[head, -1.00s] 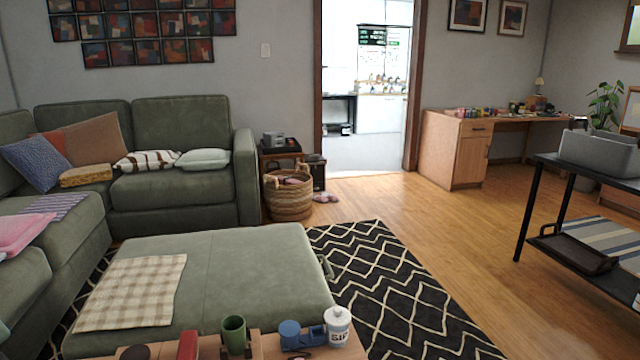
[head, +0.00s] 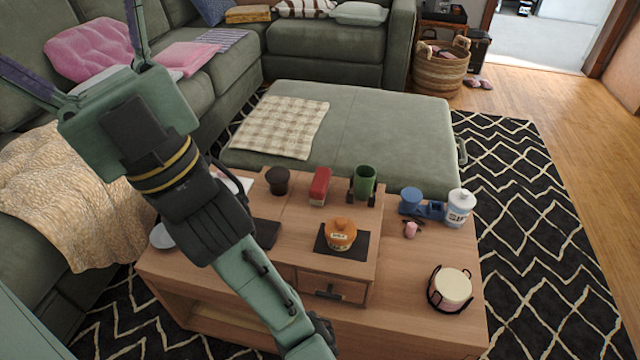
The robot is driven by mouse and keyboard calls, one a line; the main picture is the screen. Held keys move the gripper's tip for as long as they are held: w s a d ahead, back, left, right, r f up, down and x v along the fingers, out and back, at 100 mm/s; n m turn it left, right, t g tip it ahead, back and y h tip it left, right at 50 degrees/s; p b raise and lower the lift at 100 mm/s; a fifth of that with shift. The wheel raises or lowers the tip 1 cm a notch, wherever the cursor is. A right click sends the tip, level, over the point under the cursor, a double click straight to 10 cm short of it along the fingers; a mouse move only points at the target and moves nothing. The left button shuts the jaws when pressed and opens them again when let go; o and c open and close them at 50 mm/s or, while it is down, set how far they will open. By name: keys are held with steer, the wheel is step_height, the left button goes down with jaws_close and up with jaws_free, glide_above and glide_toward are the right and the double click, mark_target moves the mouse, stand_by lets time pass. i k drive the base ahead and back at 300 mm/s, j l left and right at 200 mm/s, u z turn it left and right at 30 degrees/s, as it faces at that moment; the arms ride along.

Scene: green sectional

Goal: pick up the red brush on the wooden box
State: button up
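The red brush (head: 320,186) is a small red block-like thing on the back part of the wooden box (head: 292,232), the raised part with a drawer on the coffee table. It stands between a dark brown knobbed thing (head: 278,180) and a green cup (head: 365,182). My gripper (head: 68,30) is raised at the upper left, over the sofa side, well away from the brush. Its two fingers are spread wide with nothing between them, and their tips reach the picture's edges. My arm hides part of the table's left side.
On the box's front, an orange pot (head: 341,236) sits on a dark mat. To the right are a blue thing (head: 411,201), a white bottle (head: 460,208) and a cream container (head: 450,288) in a black holder. A green ottoman (head: 375,125) stands behind the table.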

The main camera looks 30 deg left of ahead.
mark_target(319, 186)
steer(key=k+j, duration=0.1)
steer(key=j, duration=0.5)
steer(key=k+j, duration=0.1)
steer(key=j, duration=0.45)
steer(key=k+j, duration=0.1)
steer(key=j, duration=0.5)
steer(key=i+z, duration=0.05)
